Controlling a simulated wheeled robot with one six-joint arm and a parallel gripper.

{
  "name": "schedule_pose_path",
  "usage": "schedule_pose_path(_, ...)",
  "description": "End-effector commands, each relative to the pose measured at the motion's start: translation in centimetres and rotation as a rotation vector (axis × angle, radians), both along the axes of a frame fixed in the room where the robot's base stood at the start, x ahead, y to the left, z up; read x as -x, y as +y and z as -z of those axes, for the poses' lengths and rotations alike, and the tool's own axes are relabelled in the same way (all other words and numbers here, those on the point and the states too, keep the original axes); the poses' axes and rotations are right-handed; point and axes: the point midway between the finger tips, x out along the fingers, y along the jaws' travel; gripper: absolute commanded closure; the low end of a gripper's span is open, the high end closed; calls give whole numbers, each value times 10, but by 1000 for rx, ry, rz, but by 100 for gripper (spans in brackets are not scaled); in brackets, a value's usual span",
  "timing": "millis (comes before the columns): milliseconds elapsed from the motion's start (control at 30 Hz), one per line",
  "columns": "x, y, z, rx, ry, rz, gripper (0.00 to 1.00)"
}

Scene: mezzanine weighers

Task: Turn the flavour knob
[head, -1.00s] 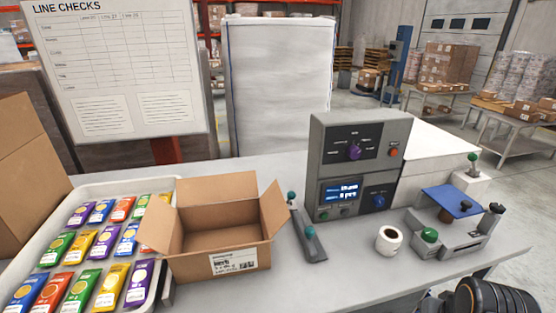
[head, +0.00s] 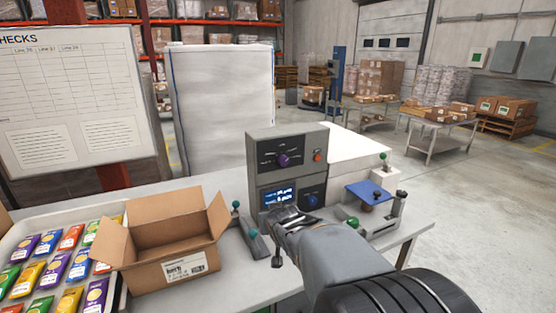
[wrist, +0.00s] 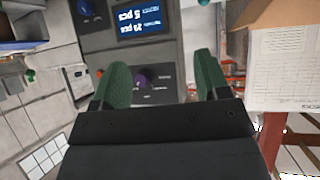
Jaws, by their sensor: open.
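The purple knob (head: 284,160) sits on the upper face of the grey control unit (head: 318,143), with printed positions around it. I take it as the flavour knob, though its label is too small to read. In the wrist view the purple knob (wrist: 141,82) shows beyond the fingers, nearer the left green pad. My gripper (wrist: 164,75) is open, its two green-padded fingers apart with nothing held. In the head view my gripper (head: 283,219) is in front of the unit's lower part, below the knob, and partly covers the front. Contact with the knob is not visible.
A red-orange button (head: 317,156) is right of the knob. A lit display (head: 279,196) and a blue knob (head: 312,201) are below. An open carton (head: 190,268) and a tray of coloured packets (head: 113,304) stand left. A blue-topped weigher (head: 369,191) stands right.

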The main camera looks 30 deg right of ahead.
Motion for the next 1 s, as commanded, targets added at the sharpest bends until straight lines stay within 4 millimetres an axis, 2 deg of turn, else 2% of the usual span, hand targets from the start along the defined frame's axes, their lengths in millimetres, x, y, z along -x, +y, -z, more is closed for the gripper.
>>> schedule_pose_path(33, -15, -26, -12, 9, -81, 22, 32)
schedule_pose_path(100, -31, -53, -24, 14, -199, 19, 32)
schedule_pose_path(200, -46, -85, -37, 13, -347, 1, 32)
schedule_pose_path(333, -53, -113, -47, -6, -491, -42, 32)
schedule_pose_path(500, -53, -132, -52, -34, -600, -90, 32)
schedule_pose_path(667, -63, -139, -54, -48, -636, -109, 32)
schedule_pose_path(1000, -124, -150, -55, -49, -636, -111, 32)
